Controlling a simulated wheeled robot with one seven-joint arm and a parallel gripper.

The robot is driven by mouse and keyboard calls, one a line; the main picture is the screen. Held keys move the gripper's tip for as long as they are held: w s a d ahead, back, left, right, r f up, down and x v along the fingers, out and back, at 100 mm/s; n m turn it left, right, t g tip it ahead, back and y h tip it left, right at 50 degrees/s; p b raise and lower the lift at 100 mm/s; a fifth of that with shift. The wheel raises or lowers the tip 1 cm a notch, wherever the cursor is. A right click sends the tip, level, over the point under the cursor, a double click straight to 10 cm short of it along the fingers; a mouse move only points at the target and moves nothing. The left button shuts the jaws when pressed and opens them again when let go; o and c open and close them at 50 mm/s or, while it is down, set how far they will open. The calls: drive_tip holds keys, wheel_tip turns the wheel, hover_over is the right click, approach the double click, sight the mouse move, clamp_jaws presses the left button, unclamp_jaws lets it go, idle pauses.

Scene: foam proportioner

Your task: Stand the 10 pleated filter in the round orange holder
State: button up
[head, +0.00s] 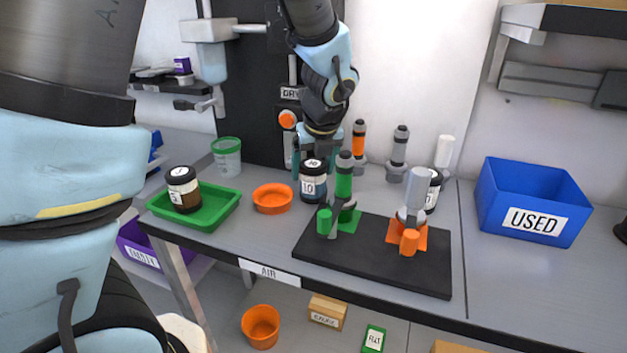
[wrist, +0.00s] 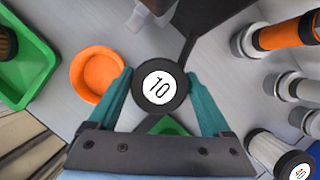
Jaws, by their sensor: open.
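The 10 filter (head: 312,188) is a dark jar-like cylinder with a black cap and a white label reading 10. It stands upright on the grey bench, behind the green fixture. In the wrist view its round top, marked 10 (wrist: 160,86), lies between my fingers. My gripper (head: 318,150) is above it, pointing down; in the wrist view the open teal fingers (wrist: 160,76) are on both sides of the cap. I cannot tell whether they touch it. The round orange holder (head: 272,199) is empty, left of the filter; it also shows in the wrist view (wrist: 97,75).
A green tray (head: 222,217) holding a brown jar (head: 184,190) is left of the holder. A black board (head: 370,262) with green and orange fixtures is in front. Several upright cylinders stand behind right. A blue USED bin (head: 533,203) is at right.

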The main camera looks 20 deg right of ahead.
drive_tip(key=shift+x, duration=1.4)
drive_tip(key=shift+c, duration=0.2)
drive_tip(key=c, duration=1.2)
drive_tip(key=shift+a+r, duration=0.1)
